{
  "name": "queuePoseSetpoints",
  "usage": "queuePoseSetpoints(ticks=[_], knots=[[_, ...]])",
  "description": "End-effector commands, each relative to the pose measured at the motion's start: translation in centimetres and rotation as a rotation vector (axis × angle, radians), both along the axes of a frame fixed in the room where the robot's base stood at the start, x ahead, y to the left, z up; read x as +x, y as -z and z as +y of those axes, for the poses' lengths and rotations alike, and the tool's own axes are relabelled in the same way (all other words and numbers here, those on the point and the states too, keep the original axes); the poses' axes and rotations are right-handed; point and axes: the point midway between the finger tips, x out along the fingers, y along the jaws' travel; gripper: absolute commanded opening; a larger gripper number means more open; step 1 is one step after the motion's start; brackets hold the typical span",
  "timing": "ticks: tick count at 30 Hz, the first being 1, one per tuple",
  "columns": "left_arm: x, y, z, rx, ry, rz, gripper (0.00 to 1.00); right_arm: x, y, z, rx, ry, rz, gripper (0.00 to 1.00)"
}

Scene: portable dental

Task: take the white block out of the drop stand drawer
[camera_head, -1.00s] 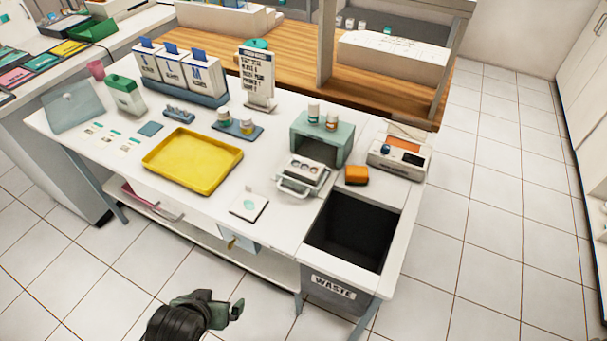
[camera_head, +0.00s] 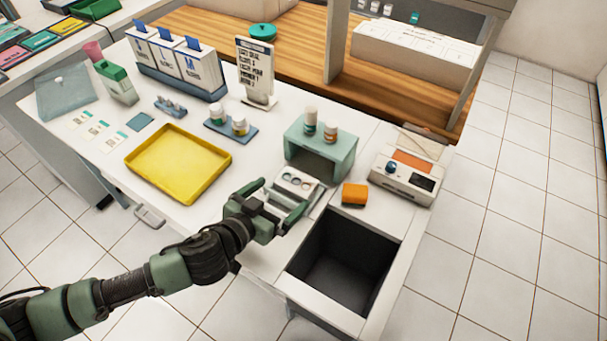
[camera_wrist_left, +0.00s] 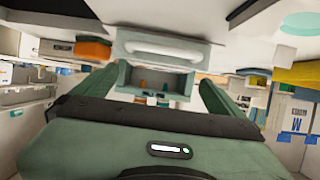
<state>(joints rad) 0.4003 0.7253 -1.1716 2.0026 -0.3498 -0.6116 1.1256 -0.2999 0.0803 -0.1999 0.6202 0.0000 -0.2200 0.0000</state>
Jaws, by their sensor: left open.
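The drop stand (camera_head: 341,153) is a pale green box on the white table, with two small bottles on top. Its drawer is out at the front. The white block (camera_head: 299,182), with round wells on top, sits in the drawer and is partly hidden by my gripper. My left gripper (camera_head: 281,206) is open and empty, at the drawer's front, with a finger to either side. In the left wrist view, which looks upside down, the drawer front with its pale handle (camera_wrist_left: 160,50) lies beyond the open fingers. Contact cannot be told. My right gripper is out of view.
An orange block (camera_head: 354,194) and a pale device (camera_head: 404,178) stand right of the drop stand. The open waste bin (camera_head: 345,270) is in front. A yellow tray (camera_head: 179,163) lies left, with a bottle holder (camera_head: 230,131) behind it.

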Motion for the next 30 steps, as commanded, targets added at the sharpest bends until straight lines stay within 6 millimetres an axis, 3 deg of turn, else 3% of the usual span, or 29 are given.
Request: queuePoseSetpoints(ticks=[18, 27, 30], knots=[[5.6, 2.5, -3.9, 0.0, 0.0, -0.001, 1.0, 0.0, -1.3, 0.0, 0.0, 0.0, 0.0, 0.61], [5.9, 2.8, -4.1, -0.001, 0.0, -0.001, 1.0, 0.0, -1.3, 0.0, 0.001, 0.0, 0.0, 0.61], [5.9, 2.8, -4.1, -0.001, 0.0, 0.0, 0.75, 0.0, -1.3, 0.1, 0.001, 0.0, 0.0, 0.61]])
